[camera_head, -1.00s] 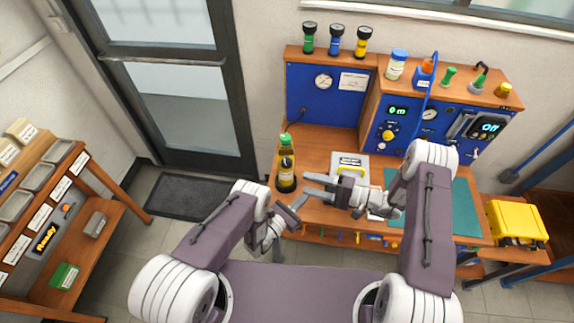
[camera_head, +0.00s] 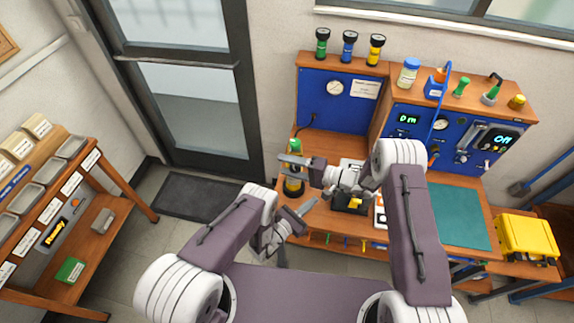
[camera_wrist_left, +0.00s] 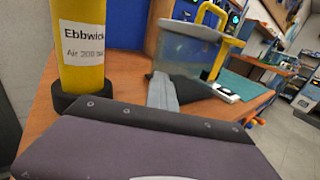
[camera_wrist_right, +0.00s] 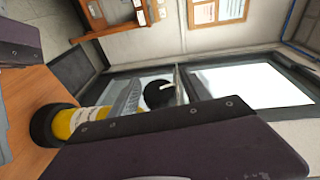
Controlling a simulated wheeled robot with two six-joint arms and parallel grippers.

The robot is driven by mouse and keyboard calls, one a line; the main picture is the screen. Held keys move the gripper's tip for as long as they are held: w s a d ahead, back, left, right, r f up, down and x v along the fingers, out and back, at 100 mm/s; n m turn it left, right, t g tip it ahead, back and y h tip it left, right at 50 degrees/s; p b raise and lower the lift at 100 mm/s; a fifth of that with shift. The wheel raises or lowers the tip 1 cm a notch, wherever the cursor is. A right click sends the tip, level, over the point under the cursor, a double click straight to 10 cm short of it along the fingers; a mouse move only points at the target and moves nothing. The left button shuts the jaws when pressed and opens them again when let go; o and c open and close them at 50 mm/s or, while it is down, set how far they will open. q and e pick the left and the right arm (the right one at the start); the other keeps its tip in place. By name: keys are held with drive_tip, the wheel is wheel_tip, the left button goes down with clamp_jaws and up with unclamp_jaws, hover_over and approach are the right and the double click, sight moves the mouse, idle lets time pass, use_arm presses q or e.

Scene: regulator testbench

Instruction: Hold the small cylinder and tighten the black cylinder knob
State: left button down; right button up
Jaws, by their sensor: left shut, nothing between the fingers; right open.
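The small yellow cylinder (camera_head: 292,188), with a black foot and green top, stands upright near the bench's left edge. Its label reads "Ebbwick Air 200" in the left wrist view (camera_wrist_left: 80,38). A round black knob (camera_wrist_right: 160,93) shows at its top end in the right wrist view. My right gripper (camera_head: 283,168) is open, its fingers across the cylinder's upper part in the head view; whether they straddle it or touch it is unclear. My left gripper (camera_head: 312,205) is shut and empty, in front of the cylinder to its right, apart from it.
A black-and-yellow fixture (camera_head: 350,203) stands right of the cylinder, partly behind my right arm. A green mat (camera_head: 460,216) covers the bench's right side. The blue gauge panel (camera_head: 340,95) rises behind. A yellow case (camera_head: 527,238) sits far right.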

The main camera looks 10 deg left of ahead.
drive_tip(key=shift+a, duration=0.15)
clamp_jaws()
drive_tip(key=y, duration=0.1)
drive_tip(key=m+y, duration=0.1)
drive_tip(key=shift+r+t+y, duration=0.35)
drive_tip(key=shift+t+y, duration=0.05)
unclamp_jaws()
